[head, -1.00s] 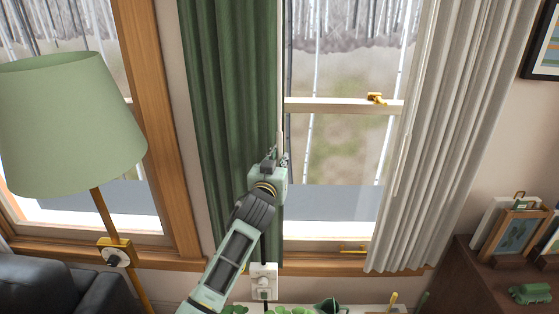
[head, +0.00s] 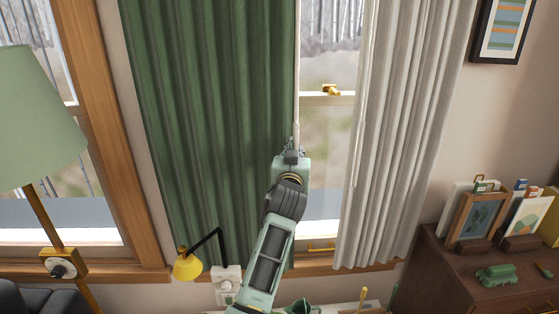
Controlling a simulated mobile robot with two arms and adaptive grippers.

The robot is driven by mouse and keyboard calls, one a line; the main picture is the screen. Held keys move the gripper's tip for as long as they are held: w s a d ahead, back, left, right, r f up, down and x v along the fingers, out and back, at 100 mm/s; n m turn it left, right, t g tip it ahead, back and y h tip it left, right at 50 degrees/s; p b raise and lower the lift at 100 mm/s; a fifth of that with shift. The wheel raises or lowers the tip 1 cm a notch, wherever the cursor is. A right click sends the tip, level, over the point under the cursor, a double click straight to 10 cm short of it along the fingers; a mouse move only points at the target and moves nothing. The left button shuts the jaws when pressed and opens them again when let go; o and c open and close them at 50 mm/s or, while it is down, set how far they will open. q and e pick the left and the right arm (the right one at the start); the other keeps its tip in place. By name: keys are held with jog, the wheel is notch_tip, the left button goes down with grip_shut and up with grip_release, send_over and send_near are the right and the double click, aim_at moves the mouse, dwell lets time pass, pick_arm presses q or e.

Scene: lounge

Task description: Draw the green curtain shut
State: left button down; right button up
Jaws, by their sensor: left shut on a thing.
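The green curtain (head: 205,120) hangs over the left part of the window, spread in soft folds. A thin pale wand (head: 297,112) hangs along its right edge. My left gripper (head: 292,146) is at that edge, shut on the wand, with its fingertips small and partly hidden. The white curtain (head: 410,130) hangs bunched on the right side of the window. A strip of bare window (head: 325,130) shows between the two curtains. My right gripper is not in view.
A green-shaded floor lamp (head: 35,125) stands at left. A yellow desk lamp (head: 187,264) is below the green curtain. A brown cabinet (head: 440,270) with picture frames (head: 480,218) and a green toy vehicle (head: 498,274) is at right.

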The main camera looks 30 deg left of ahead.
pick_arm(q)
jog(key=shift+w+d+b, duration=0.4)
jog(key=shift+w+d, duration=0.1)
jog(key=shift+d, duration=0.35)
jog(key=c, duration=2)
grip_release()
jog(key=shift+o, duration=1.2)
jog(key=shift+w+d, duration=0.1)
jog(key=shift+d, duration=0.1)
jog(key=shift+a, duration=0.15)
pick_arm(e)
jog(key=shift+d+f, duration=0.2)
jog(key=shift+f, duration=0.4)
pick_arm(q)
jog(key=v, duration=0.7)
jog(key=shift+s+d, duration=0.2)
jog(key=shift+s, duration=0.05)
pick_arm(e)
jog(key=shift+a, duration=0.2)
